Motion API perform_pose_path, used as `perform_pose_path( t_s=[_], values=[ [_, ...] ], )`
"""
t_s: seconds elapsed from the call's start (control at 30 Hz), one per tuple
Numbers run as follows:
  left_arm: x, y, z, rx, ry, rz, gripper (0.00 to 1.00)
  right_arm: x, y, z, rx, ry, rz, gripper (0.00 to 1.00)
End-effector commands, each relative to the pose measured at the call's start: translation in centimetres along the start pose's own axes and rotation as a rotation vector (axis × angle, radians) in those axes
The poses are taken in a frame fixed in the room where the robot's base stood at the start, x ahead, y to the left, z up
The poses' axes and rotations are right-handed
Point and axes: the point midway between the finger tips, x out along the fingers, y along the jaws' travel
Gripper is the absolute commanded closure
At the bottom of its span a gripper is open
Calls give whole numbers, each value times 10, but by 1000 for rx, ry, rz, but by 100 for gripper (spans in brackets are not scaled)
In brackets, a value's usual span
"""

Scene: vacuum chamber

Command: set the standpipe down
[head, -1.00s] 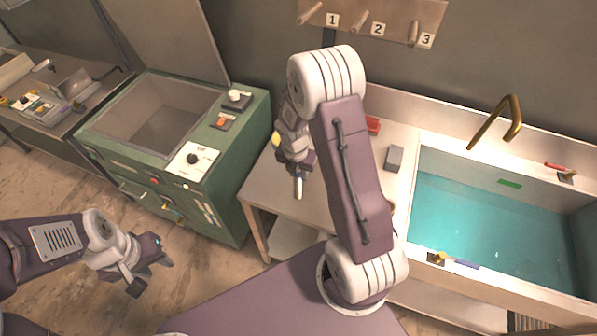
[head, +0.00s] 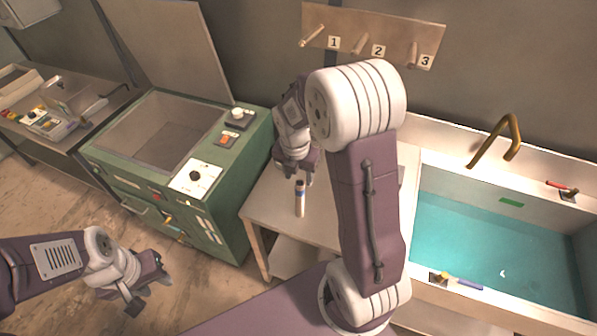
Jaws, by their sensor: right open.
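The standpipe (head: 300,203) appears to be the slim pale tube with a blue band and a dark top. It looks upright on the pale bench (head: 262,212), near its front left part. My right gripper (head: 298,174) is open just above the tube's top, with a small gap seeming to show between them. My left gripper (head: 150,285) is empty and looks open, low over the floor at the left, far from the tube.
A green cabinet (head: 225,178) with a raised lid stands left of the bench. A sink of teal water (head: 490,240) with a brass tap (head: 497,140) is on the right. A board with numbered pegs (head: 385,38) hangs behind. My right arm hides much of the bench.

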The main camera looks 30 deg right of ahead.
Motion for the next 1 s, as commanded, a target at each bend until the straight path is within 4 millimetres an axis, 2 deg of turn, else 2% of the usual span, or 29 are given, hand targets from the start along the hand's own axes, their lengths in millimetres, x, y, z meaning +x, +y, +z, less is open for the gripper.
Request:
perform_pose_path(
  t_s=[0.13, 0.3, 0.37, 0.47, 0.7, 0.8, 0.9, 1.0],
  values=[
    [0, 0, 0, 0, 0, 0, 64, -15, 0, 0, -1, -1, 1, 52],
    [0, 0, 0, 0, 0, 0, 64, -19, 0, -1, 9, 1, 0, 52],
    [0, 0, 0, 0, 0, 0, 64, -19, -1, -5, 72, 4, 4, 52],
    [0, 0, 0, 0, 0, 0, 64, -20, -5, -23, 362, 23, 15, 52],
    [0, 0, 0, 0, 0, 0, 64, -20, -28, -88, 1493, 105, -1, 52],
    [0, 0, 0, 0, 0, 0, 64, -19, -37, -108, 1878, 131, -25, 52],
    [0, 0, 0, 0, 0, 0, 64, -19, -44, -121, 2139, 146, -48, 52],
    [0, 0, 0, 0, 0, 0, 64, -18, -47, -126, 2272, 152, -61, 52]
  ],
)
